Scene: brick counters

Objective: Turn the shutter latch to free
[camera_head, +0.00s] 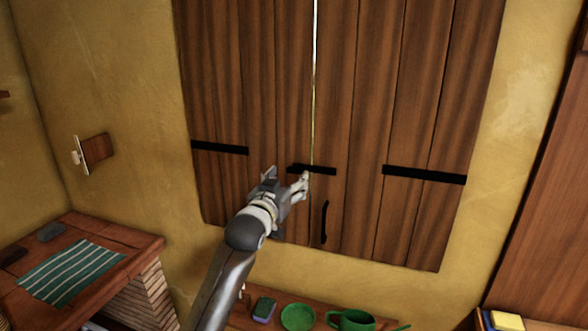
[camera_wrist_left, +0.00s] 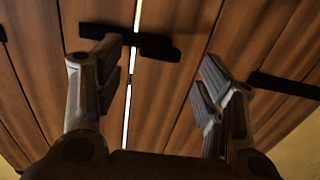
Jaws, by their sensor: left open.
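The shutter is a pair of brown plank leaves (camera_head: 365,100) with a bright gap between them. The shutter latch (camera_head: 322,171) is a short black bar lying nearly level across that gap. In the left wrist view the latch (camera_wrist_left: 155,45) spans the bright slit. My left gripper (camera_head: 287,177) is open and empty, just below and left of the latch. In the left wrist view its fingers (camera_wrist_left: 160,62) stand apart, with the left finger's tip overlapping the latch's left part; I cannot tell whether they touch. My right gripper is out of view.
Black hinge straps (camera_head: 424,174) lie on both leaves, and a black pull handle (camera_head: 324,222) sits below the latch. A ledge below holds a green plate (camera_head: 297,317), a green mug (camera_head: 351,321) and a sponge (camera_head: 264,309). A brick counter (camera_head: 135,241) stands at left.

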